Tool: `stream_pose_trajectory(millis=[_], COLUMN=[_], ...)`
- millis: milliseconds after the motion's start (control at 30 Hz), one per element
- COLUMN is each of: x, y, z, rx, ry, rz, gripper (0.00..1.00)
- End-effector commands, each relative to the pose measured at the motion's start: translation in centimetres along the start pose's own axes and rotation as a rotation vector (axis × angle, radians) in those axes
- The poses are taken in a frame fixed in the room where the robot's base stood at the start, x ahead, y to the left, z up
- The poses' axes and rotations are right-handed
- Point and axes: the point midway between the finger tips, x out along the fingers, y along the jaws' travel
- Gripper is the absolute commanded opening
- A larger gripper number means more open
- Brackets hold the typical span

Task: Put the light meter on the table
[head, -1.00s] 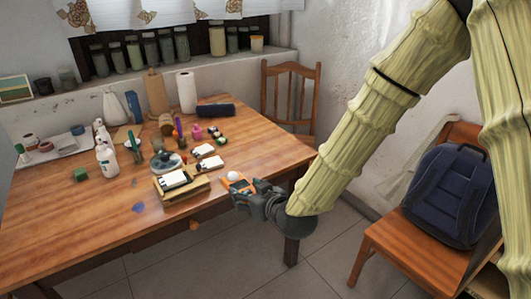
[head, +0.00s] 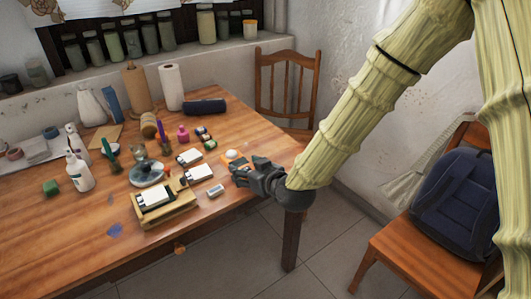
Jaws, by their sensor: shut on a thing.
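The light meter (head: 232,155), orange with a white dome, shows at the tip of my gripper (head: 240,168). My gripper is shut on it, and the fingers hide much of its body. The meter is over the right part of the wooden table (head: 255,135), near the front right edge. I cannot tell whether its underside touches the tabletop.
Left of my gripper are white-topped small items (head: 199,173), a small pale block (head: 216,190) and a wooden tray (head: 165,213). Bottles, a paper roll (head: 171,86) and a dark roll (head: 205,106) stand or lie farther back. A wooden chair (head: 287,90) is behind the table.

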Motion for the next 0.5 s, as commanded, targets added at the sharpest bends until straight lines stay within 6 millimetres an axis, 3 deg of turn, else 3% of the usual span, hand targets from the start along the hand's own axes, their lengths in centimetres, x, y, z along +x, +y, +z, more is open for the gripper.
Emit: stream_pose_trajectory(millis=[500], x=[5.0], y=[9.3], z=[-1.1], rx=[0.002], ry=[0.001], rz=[0.002], gripper=[0.32])
